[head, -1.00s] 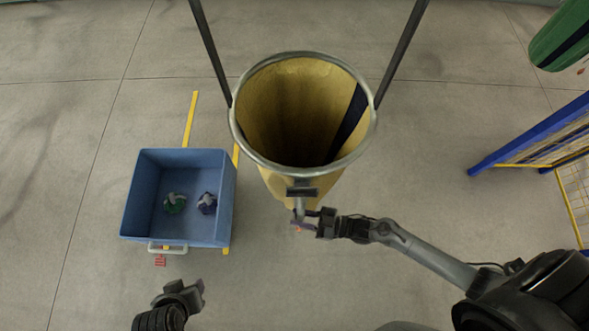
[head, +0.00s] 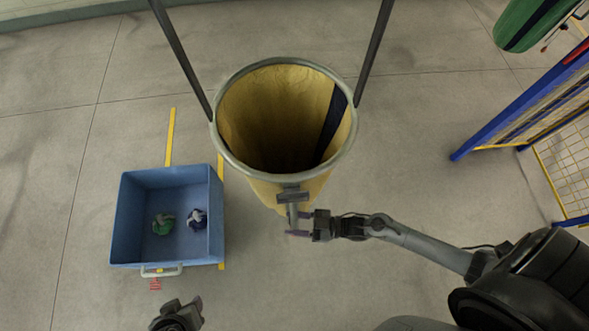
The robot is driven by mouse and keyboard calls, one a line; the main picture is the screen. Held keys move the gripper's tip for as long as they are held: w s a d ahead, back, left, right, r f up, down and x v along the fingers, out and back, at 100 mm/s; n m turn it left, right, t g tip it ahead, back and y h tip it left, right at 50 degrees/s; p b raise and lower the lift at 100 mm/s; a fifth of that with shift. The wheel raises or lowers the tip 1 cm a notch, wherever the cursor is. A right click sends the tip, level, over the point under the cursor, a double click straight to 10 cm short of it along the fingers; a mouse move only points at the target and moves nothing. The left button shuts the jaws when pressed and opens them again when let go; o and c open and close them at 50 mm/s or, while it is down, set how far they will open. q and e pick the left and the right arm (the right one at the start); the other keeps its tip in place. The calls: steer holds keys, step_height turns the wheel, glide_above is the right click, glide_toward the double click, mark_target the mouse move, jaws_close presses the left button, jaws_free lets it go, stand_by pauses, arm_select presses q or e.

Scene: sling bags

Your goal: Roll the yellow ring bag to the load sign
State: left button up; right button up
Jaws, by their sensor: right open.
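The yellow ring bag (head: 255,115) hangs open-mouthed from two dark straps in the upper middle of the head view, with a grey metal ring around its mouth. A grey handle (head: 292,206) sticks out from its near side. My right gripper (head: 297,223) is open, its fingers at the lower end of that handle; I cannot tell whether they touch it. My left gripper (head: 188,306) is low in the picture, below the blue bin and apart from the bag; its fingers are too unclear to read. I see no load sign that I can identify.
A blue bin (head: 217,230) with a green and a dark blue bundle inside stands left of the bag. Yellow floor lines (head: 170,137) run beside it. A blue-framed mesh fence (head: 490,132) and a green bag (head: 525,22) are at the right. Floor between bag and fence is clear.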

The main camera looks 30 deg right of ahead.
steer(key=b+v, duration=0.2)
steer(key=v, duration=0.8)
steer(key=shift+s+d, duration=0.2)
steer(key=shift+d, duration=0.05)
stand_by(0.8)
